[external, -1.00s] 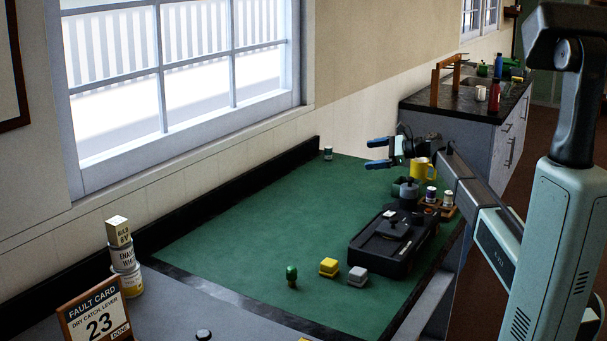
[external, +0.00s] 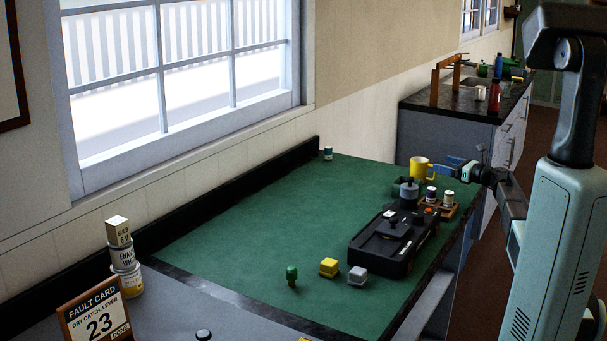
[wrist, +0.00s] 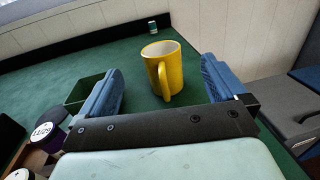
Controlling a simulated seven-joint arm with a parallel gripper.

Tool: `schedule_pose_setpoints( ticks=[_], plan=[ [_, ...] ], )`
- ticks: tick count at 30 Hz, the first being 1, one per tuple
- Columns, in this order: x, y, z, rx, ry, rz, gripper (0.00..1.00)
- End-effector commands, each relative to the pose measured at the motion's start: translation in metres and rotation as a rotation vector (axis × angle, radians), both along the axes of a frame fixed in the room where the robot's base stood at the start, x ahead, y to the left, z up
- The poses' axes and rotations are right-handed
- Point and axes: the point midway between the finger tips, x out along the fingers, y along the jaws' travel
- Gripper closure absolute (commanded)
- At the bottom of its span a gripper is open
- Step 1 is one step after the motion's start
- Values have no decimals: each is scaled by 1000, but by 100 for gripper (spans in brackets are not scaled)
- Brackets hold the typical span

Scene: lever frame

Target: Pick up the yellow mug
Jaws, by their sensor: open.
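The yellow mug (external: 418,168) stands upright at the far right of the green mat. Its handle faces my gripper. In the wrist view the mug (wrist: 172,66) sits between and beyond my two blue fingers, with its handle pointing down toward the palm. My gripper (external: 452,168) is open and empty, just right of the mug. In the wrist view my gripper (wrist: 168,92) shows a wide gap between the fingers, and I see no finger touching the mug.
A black lever device (external: 392,245), a grey cylinder (external: 409,192) and small jars (external: 449,197) stand nearer on the mat. A small jar (external: 328,153) is by the wall. The mat's middle left is clear.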

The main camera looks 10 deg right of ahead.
Motion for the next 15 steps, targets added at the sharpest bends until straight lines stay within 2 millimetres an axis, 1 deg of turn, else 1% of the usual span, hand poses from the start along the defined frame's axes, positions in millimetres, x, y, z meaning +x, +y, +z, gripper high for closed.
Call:
schedule_pose_setpoints(
  ticks=[1,3,6,8,12,15],
  plan=[
    [0,0,-10,2,3,0,2],
    [0,0,-20,1,2,1,2],
    [0,0,-35,1,2,1,2],
    [0,0,-41,-1,1,1,2],
    [9,6,-41,-2,-1,2,2],
    [11,8,-41,-1,-1,2,2]
  ],
)
